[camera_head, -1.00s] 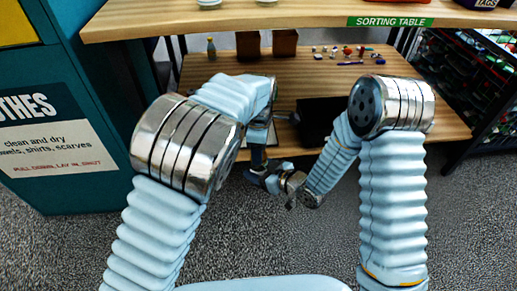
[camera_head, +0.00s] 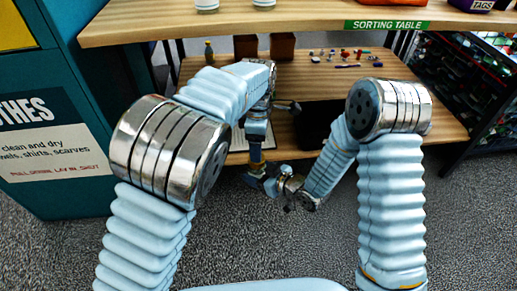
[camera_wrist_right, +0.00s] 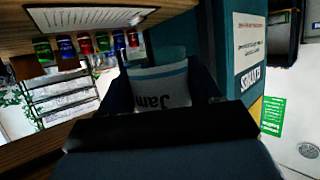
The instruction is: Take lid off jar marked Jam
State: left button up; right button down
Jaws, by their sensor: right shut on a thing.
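The jar marked Jam (camera_wrist_right: 165,88) shows in the right wrist view, pale with a blue stripe and dark lettering. It sits between the two dark blue fingers of my right gripper, which is shut on it. The dark palm in front hides part of the jar, and I cannot make out its lid. In the head view my right gripper (camera_head: 257,181) is low in front of the lower shelf, left of my right wrist; the jar is too small to tell there. My left arm reaches over to the same spot, and its gripper's fingers cannot be made out clearly.
A black tray (camera_head: 316,118) lies on the shelf. A teal clothes bin (camera_head: 75,190) stands at left.

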aim_at(257, 169)
pick_arm(q)
jog(key=m, duration=0.2)
jog(key=r+m, duration=0.1)
jog(key=m, duration=0.4)
jog(key=shift+w+a+r, duration=0.1)
jog(key=shift+r, duration=0.2)
jog(key=m, duration=0.4)
jog(key=shift+r, duration=0.4)
jog(key=m, duration=0.3)
jog(key=shift+a+r+m, duration=0.1)
jog(key=shift+r+m, duration=0.05)
jog(key=shift+m, duration=0.15)
notch_tip(257, 169, down, 8)
jog(key=shift+r, duration=0.15)
jog(key=c, duration=1.1)
jog(key=shift+n, duration=0.9)
jog(key=shift+w+r, duration=0.1)
jog(key=shift+r, duration=0.1)
jog(key=shift+r, duration=0.9)
